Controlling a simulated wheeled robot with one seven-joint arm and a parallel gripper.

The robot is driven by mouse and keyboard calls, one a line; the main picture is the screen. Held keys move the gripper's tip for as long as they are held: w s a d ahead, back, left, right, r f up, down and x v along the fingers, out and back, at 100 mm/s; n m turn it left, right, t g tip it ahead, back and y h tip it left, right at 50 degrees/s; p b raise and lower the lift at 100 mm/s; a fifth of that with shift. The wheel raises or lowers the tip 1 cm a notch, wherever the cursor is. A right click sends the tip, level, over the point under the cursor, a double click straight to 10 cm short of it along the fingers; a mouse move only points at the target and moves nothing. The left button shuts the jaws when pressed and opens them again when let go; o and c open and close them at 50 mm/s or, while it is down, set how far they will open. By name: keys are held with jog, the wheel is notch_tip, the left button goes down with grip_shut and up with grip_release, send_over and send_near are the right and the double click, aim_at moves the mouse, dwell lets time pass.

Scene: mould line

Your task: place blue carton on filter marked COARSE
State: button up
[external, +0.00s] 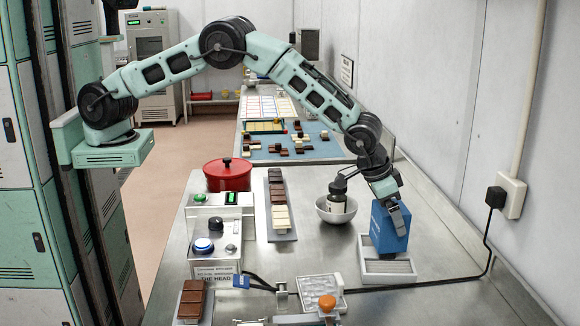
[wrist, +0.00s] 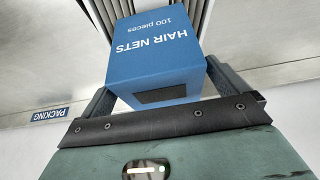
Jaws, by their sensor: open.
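The blue carton (external: 381,231) stands upright at the back of a pale slatted filter (external: 388,280) on the steel bench. The wrist view shows the carton (wrist: 155,66) with the print "HAIR NETS 100 pieces", and dark slats of the filter (wrist: 190,15) behind it. It appears to rest on the slats, though its base contact is hidden. My gripper (external: 391,212) is open around the carton's upper part, with one finger on each side in the wrist view (wrist: 160,80). Whether the fingers touch it is unclear. No COARSE marking is readable.
A "PACKING" label (wrist: 50,114) lies left of the carton in the wrist view. A white mould (external: 321,292) and black cable (external: 470,272) are nearby.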

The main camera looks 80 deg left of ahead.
jog(key=shift+r, duration=0.1)
jog(key=shift+r, duration=0.2)
jog(key=b+v, duration=0.4)
jog(key=v, duration=0.8)
jog(key=s+a+r+n+y, duration=0.1)
jog(key=s+a+r+n, duration=0.15)
jog(key=a, duration=1.35)
jog(key=s+a+r+n+g+y, duration=0.1)
jog(key=s+a+n+g, duration=0.15)
jog(key=s+a, duration=1.5)
jog(key=s+a+f+n+g, duration=0.1)
jog(key=s+a, duration=0.2)
jog(key=s, duration=1)
jog(key=s+a+f+n+g+h, duration=0.1)
jog(key=s+a, duration=0.2)
jog(key=s, duration=1)
jog(key=shift+s+a+n, duration=0.15)
jog(key=shift+a+n, duration=0.25)
